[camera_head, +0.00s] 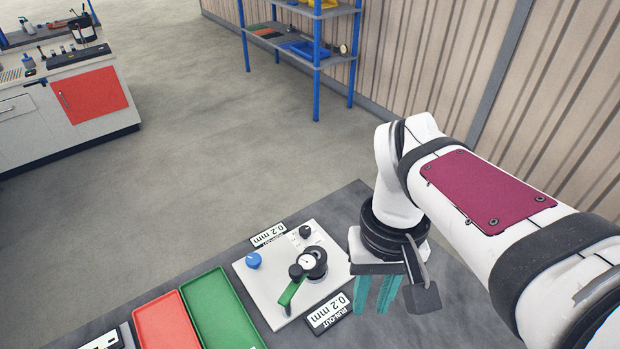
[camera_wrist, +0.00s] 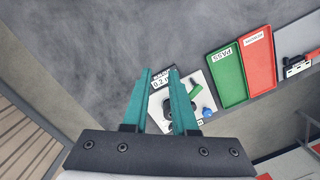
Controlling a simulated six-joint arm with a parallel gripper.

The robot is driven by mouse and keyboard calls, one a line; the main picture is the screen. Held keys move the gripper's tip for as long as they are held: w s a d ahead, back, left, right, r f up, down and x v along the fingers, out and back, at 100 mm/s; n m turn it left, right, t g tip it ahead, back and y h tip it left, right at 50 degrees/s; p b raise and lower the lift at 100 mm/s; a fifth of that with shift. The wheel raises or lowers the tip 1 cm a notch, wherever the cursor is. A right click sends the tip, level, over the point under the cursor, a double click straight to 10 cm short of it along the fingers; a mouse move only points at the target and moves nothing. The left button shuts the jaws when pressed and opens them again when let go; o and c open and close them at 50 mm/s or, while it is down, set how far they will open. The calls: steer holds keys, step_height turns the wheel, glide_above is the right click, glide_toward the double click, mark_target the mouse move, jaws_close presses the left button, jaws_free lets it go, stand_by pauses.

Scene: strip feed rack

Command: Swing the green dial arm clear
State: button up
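The green dial arm (camera_head: 291,291) sits on a white plate (camera_head: 268,292) on the dark table in the head view. It reaches from the round dial gauge (camera_head: 307,262) toward the lower left, over the plate. In the wrist view the green arm (camera_wrist: 195,93) shows just right of my fingers, with the gauge partly hidden behind them. My gripper (camera_head: 375,293) has teal fingers and is to the right of the plate, apart from the dial arm. In the wrist view its fingers (camera_wrist: 161,80) are spread with nothing between them.
A blue knob (camera_head: 253,260) and a black knob (camera_head: 305,231) stand on the plate. A "0.2 mm RUN-OUT" label block (camera_head: 328,313) lies at the plate's near right corner. A green tray (camera_head: 226,312) and a red tray (camera_head: 165,322) lie left of the plate.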

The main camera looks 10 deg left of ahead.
steer(key=w+a+n, duration=0.1)
steer(key=w, duration=0.1)
steer(key=w+a+n+h, duration=0.1)
steer(key=w+a+n, duration=0.3)
steer(key=shift+w+a, duration=0.1)
steer(key=shift+w, duration=0.3)
steer(key=shift+c, duration=1.2)
steer(key=w+a+n, duration=0.1)
steer(key=w+a+f+n+h, duration=0.1)
steer(key=a, duration=0.1)
steer(key=w+a+n, duration=0.2)
steer(key=shift+w+a+f+h, duration=0.1)
steer(key=shift+a+f+h, duration=0.15)
steer(key=shift+h, duration=0.05)
jaws_close()
steer(key=n, duration=0.4)
glide_toward(297, 278)
step_height(297, 278, up, 3)
steer(key=w+a, duration=0.2)
steer(key=w+a+f+n+t+h, duration=0.1)
steer(key=a+f+n+t+h, duration=0.1)
steer(key=a+f+n, duration=0.35)
steer(key=d+f+m, duration=0.1)
steer(key=d+f, duration=0.5)
steer(key=f, duration=0.2)
steer(key=shift+w+m, duration=0.35)
steer(key=shift+w, duration=0.1)
